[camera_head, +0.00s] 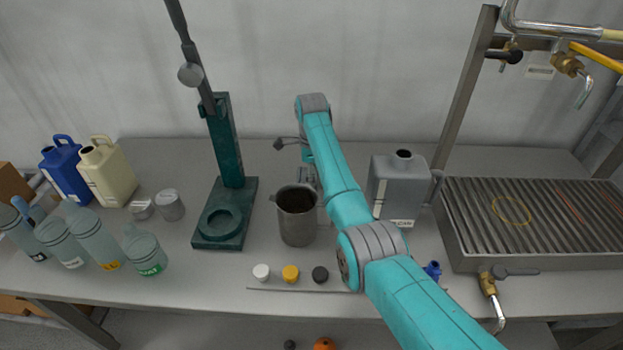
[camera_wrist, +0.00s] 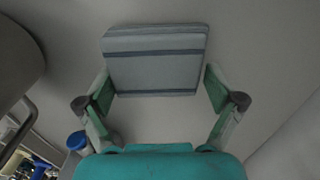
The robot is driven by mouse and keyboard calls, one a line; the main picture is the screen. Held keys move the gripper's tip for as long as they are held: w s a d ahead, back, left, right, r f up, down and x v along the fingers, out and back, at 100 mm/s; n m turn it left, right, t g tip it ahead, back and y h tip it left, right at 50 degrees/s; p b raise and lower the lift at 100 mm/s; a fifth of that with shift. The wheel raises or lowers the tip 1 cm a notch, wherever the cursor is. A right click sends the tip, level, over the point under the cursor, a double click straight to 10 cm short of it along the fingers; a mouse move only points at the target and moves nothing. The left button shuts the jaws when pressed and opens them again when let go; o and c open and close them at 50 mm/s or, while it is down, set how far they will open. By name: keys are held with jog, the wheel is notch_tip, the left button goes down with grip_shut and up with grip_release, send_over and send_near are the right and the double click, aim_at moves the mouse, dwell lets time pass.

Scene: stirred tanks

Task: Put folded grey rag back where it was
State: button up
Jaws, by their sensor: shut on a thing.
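The folded grey rag (camera_wrist: 155,62), with darker stripes, lies between the green fingers of my gripper (camera_wrist: 158,88) in the wrist view. My gripper is shut on it. A plain grey surface is behind the rag; I cannot tell whether the rag touches it. In the head view my gripper (camera_head: 307,178) points down at the back of the bench, behind the steel beaker (camera_head: 297,217). The rag cannot be made out there.
A green stand (camera_head: 231,160) is left of the beaker, and a grey jerrycan (camera_head: 398,188) is right. A ribbed metal tray (camera_head: 540,215) fills the right side. Three caps (camera_head: 290,274) line the front edge. Bottles (camera_head: 95,238) crowd the left.

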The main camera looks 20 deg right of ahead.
jog(key=shift+f, duration=0.65)
jog(key=shift+a, duration=0.1)
jog(key=o, duration=0.8)
jog(key=shift+f, duration=0.1)
jog(key=shift+c, duration=0.2)
